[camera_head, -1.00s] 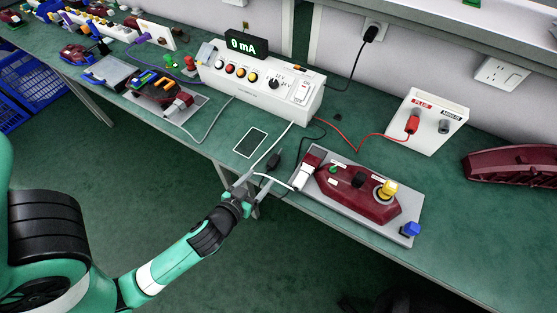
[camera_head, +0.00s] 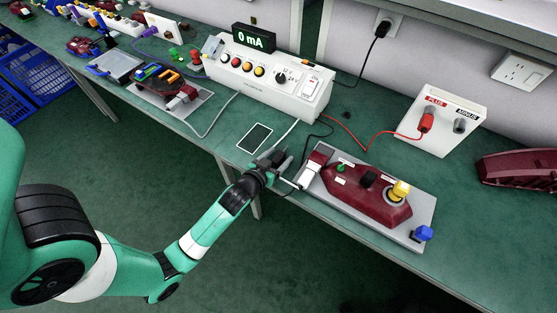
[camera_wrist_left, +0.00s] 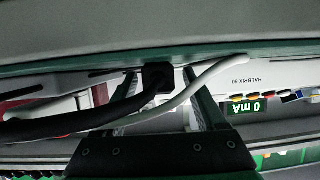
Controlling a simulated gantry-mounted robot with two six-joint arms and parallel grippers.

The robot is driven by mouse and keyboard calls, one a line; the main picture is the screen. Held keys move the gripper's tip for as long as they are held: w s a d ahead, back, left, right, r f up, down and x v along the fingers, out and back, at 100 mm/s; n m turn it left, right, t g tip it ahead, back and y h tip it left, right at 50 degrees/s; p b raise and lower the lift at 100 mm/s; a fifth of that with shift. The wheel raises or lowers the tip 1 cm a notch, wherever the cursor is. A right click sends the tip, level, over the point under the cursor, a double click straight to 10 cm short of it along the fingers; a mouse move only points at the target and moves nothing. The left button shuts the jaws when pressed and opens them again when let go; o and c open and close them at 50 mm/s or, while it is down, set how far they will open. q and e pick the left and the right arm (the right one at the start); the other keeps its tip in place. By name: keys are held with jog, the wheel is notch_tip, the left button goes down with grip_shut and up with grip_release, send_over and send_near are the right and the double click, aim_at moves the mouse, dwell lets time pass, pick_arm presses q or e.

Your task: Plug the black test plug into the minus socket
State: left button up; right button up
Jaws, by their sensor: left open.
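My left gripper (camera_head: 281,163) is open at the front edge of the bench, left of the maroon lamp. In the left wrist view (camera_wrist_left: 165,90), the black test plug (camera_wrist_left: 157,74) shows between its fingers, with a thick black cable running left. I cannot tell whether the fingers touch it. In the head view the gripper largely hides the plug. A white box (camera_head: 452,98) labelled PLUS and MINUS stands at the right. The red plug (camera_head: 426,122) is in its plus socket. The minus socket (camera_head: 460,126) is dark and empty. My right gripper is not in view.
The maroon tail lamp (camera_head: 365,193) sits on a grey plate just right of the gripper. A white meter (camera_head: 262,84) reading 0 mA stands behind. A white cable passes close to the plug in the wrist view. Bench between lamp and socket box is mostly clear, crossed by a red cable.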

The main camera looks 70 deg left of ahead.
aim_at(278, 156)
pick_arm(q)
jog(key=shift+c, duration=0.7)
grip_shut()
jog(key=shift+r+p, duration=0.45)
notch_tip(278, 156, up, 3)
jog(key=shift+p, duration=1.1)
jog(key=s+d+r+p, duration=0.8)
jog(key=d+r+p, duration=0.1)
jog(key=d+p, duration=0.1)
jog(key=shift+d, duration=0.85)
